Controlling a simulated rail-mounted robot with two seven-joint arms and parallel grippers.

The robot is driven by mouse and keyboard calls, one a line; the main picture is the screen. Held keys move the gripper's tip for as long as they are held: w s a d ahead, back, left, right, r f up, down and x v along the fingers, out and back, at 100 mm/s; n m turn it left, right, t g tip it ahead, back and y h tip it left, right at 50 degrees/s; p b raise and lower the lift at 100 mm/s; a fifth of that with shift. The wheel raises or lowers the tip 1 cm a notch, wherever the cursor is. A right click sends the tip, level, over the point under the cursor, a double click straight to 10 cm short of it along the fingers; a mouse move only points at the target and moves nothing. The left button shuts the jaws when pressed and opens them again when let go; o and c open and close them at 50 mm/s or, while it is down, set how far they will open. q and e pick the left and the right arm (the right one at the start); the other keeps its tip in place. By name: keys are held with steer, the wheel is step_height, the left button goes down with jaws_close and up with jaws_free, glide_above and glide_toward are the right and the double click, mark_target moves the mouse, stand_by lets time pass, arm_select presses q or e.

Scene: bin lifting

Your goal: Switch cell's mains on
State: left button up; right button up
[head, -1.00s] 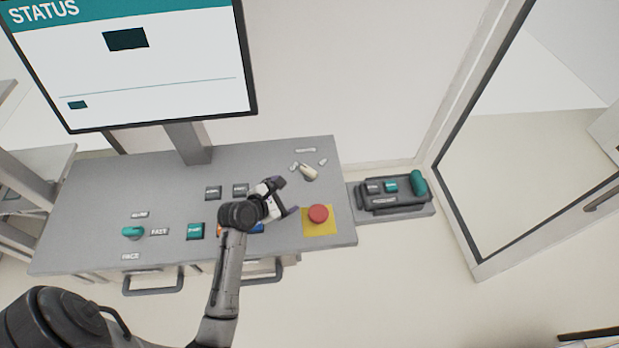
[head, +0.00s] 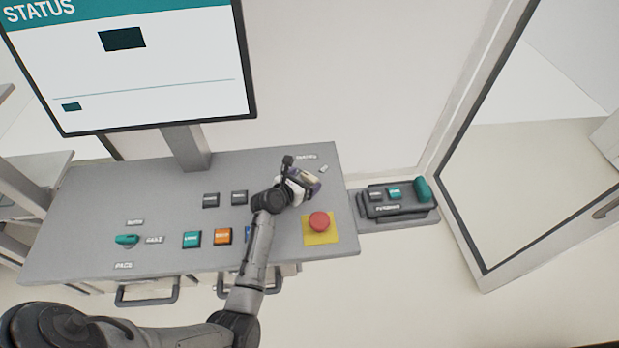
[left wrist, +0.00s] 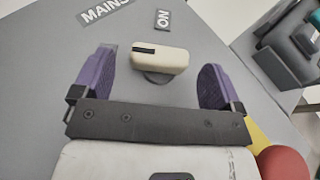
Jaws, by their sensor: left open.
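The mains switch is a cream rotary knob (left wrist: 160,58) on the grey console, under the MAINS label (left wrist: 105,10). The ON label (left wrist: 164,19) lies just beyond the knob in the left wrist view. The knob lies crosswise there, its dark mark at the left end. My left gripper (left wrist: 158,72) is open, with purple fingers on either side of the knob and visible gaps to it. In the head view, my left gripper (head: 303,174) is over the knob and largely hides it. My right gripper is not in view.
A red emergency button (head: 319,221) on a yellow plate sits close in front of the gripper. Teal (head: 192,239) and orange (head: 223,236) buttons and a teal knob (head: 127,240) are further left. A pendant (head: 394,198) sits on the right-hand shelf.

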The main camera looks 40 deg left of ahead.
mark_target(307, 179)
arm_select(q)
steer(key=shift+x, duration=1.7)
steer(key=c, duration=0.9)
